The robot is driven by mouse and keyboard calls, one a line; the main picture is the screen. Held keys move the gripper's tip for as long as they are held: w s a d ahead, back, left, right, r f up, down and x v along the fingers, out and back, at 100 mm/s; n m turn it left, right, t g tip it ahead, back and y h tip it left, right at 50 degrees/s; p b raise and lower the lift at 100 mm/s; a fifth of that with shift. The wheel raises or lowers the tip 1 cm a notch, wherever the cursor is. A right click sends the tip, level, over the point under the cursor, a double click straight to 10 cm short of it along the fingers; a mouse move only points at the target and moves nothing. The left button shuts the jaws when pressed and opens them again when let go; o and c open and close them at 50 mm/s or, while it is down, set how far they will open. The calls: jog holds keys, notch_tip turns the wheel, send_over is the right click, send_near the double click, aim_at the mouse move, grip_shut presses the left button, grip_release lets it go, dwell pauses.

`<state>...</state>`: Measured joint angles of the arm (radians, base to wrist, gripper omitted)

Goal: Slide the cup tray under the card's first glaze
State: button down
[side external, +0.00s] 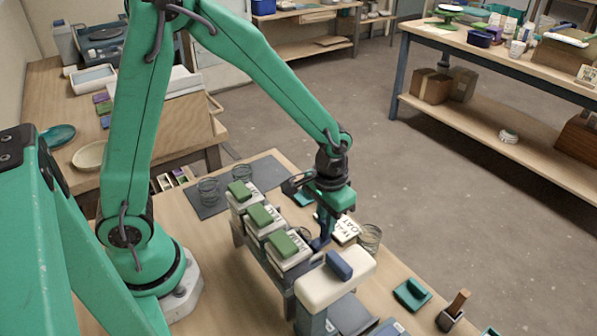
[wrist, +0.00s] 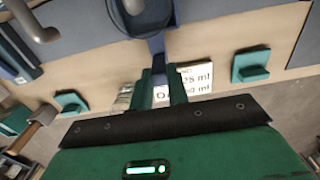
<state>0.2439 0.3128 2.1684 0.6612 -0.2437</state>
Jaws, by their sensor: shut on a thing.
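My gripper (side external: 321,243) points down in front of the row of glaze buckets. Most of the tray is hidden in the side view. Three pale buckets with green tops (side external: 261,215) stand in a row on a grey rack. A larger cream piece with a blue top (side external: 318,287) stands nearer the camera. The white lettered card (side external: 346,231) lies just beyond my gripper; it also shows in the wrist view (wrist: 197,78), partly covered by a finger.
A teal block (side external: 411,294) and a dark holder with a wooden handle (side external: 453,310) sit near the table's right edge.

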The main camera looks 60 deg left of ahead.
jog(key=c, duration=1.5)
grip_release()
jog(key=shift+o, duration=0.2)
jog(key=shift+r, duration=3.5)
jog(key=shift+a+r, duration=0.1)
jog(key=shift+r, duration=0.05)
